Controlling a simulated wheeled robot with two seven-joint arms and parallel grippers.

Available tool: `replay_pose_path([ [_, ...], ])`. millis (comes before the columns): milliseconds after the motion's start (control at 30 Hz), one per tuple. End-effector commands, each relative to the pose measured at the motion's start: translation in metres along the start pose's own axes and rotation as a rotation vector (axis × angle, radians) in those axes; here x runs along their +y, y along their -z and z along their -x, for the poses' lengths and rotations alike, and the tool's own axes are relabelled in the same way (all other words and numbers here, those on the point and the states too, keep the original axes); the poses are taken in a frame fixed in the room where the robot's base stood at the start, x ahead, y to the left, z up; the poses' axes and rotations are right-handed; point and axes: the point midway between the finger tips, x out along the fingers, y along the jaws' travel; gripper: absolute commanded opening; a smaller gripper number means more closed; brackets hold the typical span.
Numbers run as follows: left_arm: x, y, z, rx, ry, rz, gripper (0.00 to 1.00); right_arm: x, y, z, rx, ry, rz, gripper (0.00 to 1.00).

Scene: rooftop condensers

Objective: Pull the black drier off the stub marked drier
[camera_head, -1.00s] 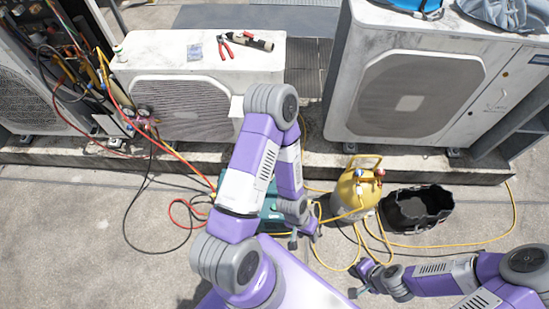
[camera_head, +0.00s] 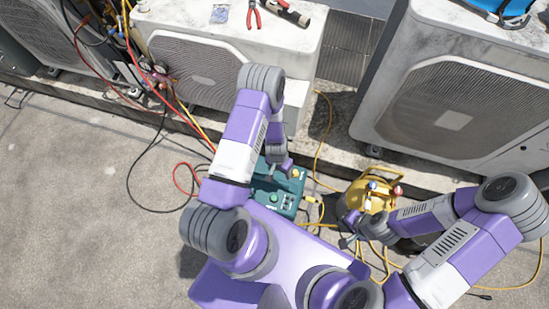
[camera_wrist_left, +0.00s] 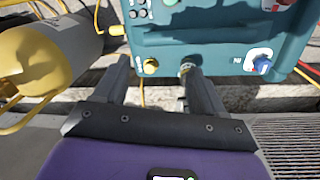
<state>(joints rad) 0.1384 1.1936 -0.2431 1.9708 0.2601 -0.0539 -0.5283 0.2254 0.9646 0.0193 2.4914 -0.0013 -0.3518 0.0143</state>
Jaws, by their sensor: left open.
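The teal machine (camera_head: 276,192) stands on the ground below my left arm. In the left wrist view its teal face (camera_wrist_left: 220,48) fills the upper part, with a yellow fitting (camera_wrist_left: 151,64), a metal stub (camera_wrist_left: 187,66) and a blue knob (camera_wrist_left: 262,64). I cannot make out a black drier or a readable drier mark in either view. My left gripper (camera_head: 277,170) is over the machine; in the left wrist view its jaws (camera_wrist_left: 155,75) are apart and empty, either side of the yellow fitting. My right gripper (camera_head: 348,233) is beside the yellow cylinder; its jaws are too small to judge.
The yellow cylinder (camera_head: 370,194) stands right of the machine, also at left in the wrist view (camera_wrist_left: 45,60). Yellow hoses (camera_head: 322,130) and red hoses (camera_head: 178,178) lie around. White condenser units (camera_head: 215,45) stand behind on a ledge. Open concrete (camera_head: 80,220) lies left.

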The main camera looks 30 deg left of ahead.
Motion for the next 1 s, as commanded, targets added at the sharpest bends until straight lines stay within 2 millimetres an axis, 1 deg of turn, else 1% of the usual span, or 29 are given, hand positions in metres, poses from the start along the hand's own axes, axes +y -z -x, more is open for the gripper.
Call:
replay_pose_path([
  [33,-0.018,0.014,-0.021,0.000,0.031,-0.044,0.70,0.004,0.001,-0.012,0.000,0.000,0.000,0.00],
  [100,-0.037,0.030,-0.036,-0.003,0.061,-0.105,0.70,0.007,0.001,-0.019,0.000,0.000,0.000,0.00],
  [200,-0.057,0.048,-0.049,-0.005,0.090,-0.177,0.70,0.009,0.001,-0.025,0.000,0.000,0.000,0.00],
  [300,-0.066,0.060,-0.055,-0.004,0.105,-0.224,0.70,0.010,0.002,-0.028,0.001,0.000,0.001,0.00],
  [467,-0.071,0.064,-0.068,-0.005,0.109,-0.244,0.70,0.012,0.002,-0.034,0.001,0.001,0.001,0.00],
  [700,-0.075,0.064,-0.105,-0.004,0.109,-0.243,0.70,0.018,0.003,-0.048,0.001,0.001,0.001,0.00],
  [800,-0.076,0.064,-0.117,-0.004,0.109,-0.243,0.70,0.019,0.003,-0.053,0.001,0.001,0.001,0.00],
  [900,-0.077,0.065,-0.126,-0.003,0.109,-0.242,0.70,0.021,0.003,-0.056,0.001,0.001,0.001,0.00],
  [1000,-0.078,0.065,-0.129,-0.003,0.109,-0.241,0.70,0.021,0.003,-0.057,0.001,0.001,0.001,0.00],
])
